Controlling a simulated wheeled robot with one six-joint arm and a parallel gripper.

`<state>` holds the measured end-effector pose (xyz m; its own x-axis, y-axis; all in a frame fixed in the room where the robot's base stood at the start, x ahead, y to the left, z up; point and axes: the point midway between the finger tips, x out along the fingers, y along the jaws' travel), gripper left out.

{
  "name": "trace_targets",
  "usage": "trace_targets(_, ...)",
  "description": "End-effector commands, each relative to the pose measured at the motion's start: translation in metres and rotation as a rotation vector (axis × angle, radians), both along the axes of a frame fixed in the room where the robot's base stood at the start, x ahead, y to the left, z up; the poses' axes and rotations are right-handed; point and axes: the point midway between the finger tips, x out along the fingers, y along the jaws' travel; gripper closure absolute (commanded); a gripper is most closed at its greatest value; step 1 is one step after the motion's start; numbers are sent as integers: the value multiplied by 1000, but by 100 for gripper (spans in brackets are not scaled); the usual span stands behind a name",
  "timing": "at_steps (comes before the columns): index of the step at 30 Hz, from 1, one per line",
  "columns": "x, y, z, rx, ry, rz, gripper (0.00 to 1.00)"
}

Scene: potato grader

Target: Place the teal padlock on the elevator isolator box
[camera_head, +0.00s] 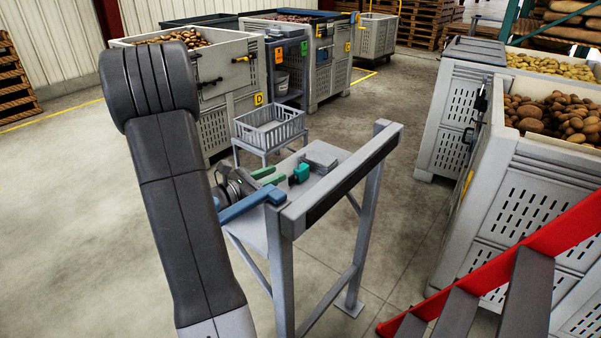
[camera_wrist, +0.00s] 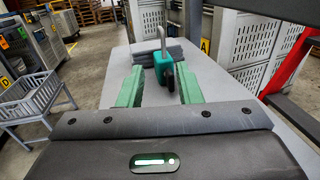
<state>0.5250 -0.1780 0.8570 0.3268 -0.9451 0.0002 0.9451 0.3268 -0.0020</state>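The teal padlock (camera_head: 301,173) stands on a grey table (camera_head: 246,229). In the wrist view the padlock (camera_wrist: 161,63) has its grey shackle upward, with a dark part at its near side. My gripper (camera_head: 278,176) is open and low over the table, its green fingers pointing at the padlock. In the wrist view the fingertips of my gripper (camera_wrist: 160,72) lie left and right of the padlock, with a gap on each side; the padlock seems at or just beyond the tips. I cannot pick out the elevator isolator box for certain.
Grey flat pieces (camera_head: 322,157) lie behind the padlock. A grey beam on posts (camera_head: 340,178) runs along the table's right side. A grey basket (camera_head: 270,127) stands beyond the table. Potato crates (camera_head: 515,190) and a red rail (camera_head: 510,258) are at right. Floor at left is clear.

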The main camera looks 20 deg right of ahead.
Motion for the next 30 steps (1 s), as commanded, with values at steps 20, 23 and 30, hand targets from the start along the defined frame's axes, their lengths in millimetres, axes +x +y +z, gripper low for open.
trace_targets(20, 26, -78, 5, 0, 3, 0, 68)
trace_targets(23, 28, -83, 5, -1, 2, 1, 68)
trace_targets(30, 29, -83, 5, -1, 2, 2, 74)
